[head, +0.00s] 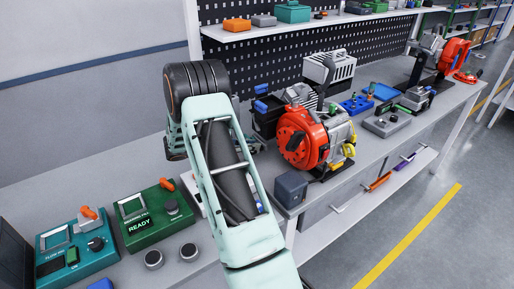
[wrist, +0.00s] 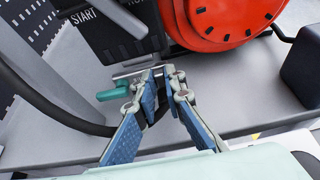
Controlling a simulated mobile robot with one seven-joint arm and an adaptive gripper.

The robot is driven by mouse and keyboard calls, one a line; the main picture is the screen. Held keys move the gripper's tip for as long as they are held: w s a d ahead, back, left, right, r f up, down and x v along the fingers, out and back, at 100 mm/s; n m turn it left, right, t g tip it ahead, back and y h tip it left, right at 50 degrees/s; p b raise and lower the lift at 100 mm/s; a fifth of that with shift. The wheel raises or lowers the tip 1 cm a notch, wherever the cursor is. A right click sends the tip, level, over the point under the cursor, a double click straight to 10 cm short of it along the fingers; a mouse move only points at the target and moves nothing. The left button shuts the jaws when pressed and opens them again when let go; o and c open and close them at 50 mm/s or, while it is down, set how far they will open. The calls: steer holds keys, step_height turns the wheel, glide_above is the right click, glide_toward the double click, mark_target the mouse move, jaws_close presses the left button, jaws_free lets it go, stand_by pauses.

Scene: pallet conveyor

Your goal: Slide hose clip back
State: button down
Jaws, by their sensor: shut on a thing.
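My gripper (wrist: 158,84) has its two blue-padded fingers closed together on a small part, which seems to be the hose clip; the pads mostly hide it. A thin grey metal bar and a teal tab (wrist: 112,94) show right beside the fingertips, to the left. A black hose (wrist: 45,108) curves in from the left and passes behind the fingers. In the head view my own arm covers the gripper, the clip and the hose.
A red round engine housing (wrist: 218,22) stands close beyond the fingertips; it also shows in the head view (head: 296,138). A dark block labelled START (wrist: 112,40) is behind the grip. A dark grey box (head: 291,188) stands near the bench's front edge.

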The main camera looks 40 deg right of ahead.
steer(key=c, duration=2)
jaws_free()
steer(key=v, duration=1.2)
steer(key=shift+w+r, duration=0.1)
steer(key=shift+r, duration=0.05)
